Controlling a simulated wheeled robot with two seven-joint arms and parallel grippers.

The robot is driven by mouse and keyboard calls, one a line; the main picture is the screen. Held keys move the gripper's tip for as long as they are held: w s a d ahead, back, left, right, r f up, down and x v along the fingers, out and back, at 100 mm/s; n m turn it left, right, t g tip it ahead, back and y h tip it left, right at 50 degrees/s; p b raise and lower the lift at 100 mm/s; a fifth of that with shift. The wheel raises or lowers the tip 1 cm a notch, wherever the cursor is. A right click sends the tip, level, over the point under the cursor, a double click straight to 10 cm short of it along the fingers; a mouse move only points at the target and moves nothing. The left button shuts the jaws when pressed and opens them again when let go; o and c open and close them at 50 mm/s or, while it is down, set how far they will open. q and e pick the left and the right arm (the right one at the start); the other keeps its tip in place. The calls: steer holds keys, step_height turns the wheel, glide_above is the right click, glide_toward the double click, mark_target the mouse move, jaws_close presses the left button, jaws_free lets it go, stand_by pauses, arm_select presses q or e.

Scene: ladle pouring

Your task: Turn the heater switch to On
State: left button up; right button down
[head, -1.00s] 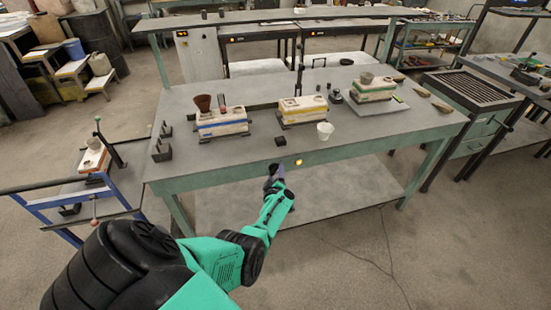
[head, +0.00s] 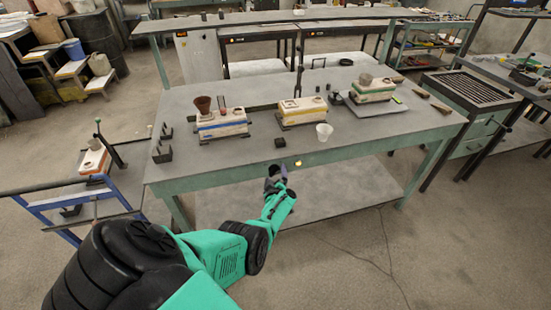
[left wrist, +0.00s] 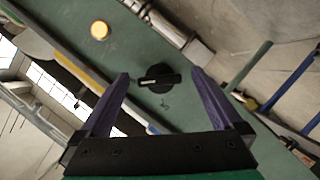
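The heater switch is a black rotary knob (left wrist: 158,78) with a pale mark, on the green front rail of the bench. A round yellow lamp (left wrist: 99,30) sits beside it; the lamp also shows lit in the head view (head: 298,165). My left gripper (head: 275,175) is in front of this rail. In the left wrist view, its two purple fingers (left wrist: 159,74) are apart, one on each side of the knob, with gaps visible between them and it. In the head view the knob is hidden or too small to make out. My right gripper is not in view.
A blue-framed cart (head: 45,207) stands at the left. The bench's lower shelf (head: 225,212) is bare.

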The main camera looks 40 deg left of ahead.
arm_select(q)
steer(key=p+v, duration=1.1)
steer(key=v, duration=0.3)
steer(key=shift+s+d, duration=0.2)
steer(key=shift+r, duration=0.1)
steer(key=s+d+f+m+g+h+b, duration=0.1)
steer(key=s+d+f+m+h+b, duration=0.2)
steer(key=f, duration=0.4)
steer(key=s+d+f+m+g+h+b, duration=0.1)
steer(key=s+d+f+m+h, duration=0.15)
steer(key=s+f+m, duration=0.3)
steer(key=s+d+f+m+g+h+b, duration=0.1)
steer(key=s+d+f+m+h+b, duration=0.25)
steer(key=f, duration=0.35)
steer(key=s+f+m+g+b, duration=0.1)
steer(key=s+f+m+g, duration=0.2)
steer(key=s, duration=0.8)
steer(key=s+f+m+g+b, duration=0.2)
steer(key=s+f+m+g, duration=0.2)
steer(key=s+f, duration=0.4)
steer(key=s, duration=0.4)
steer(key=shift+m+g, duration=0.3)
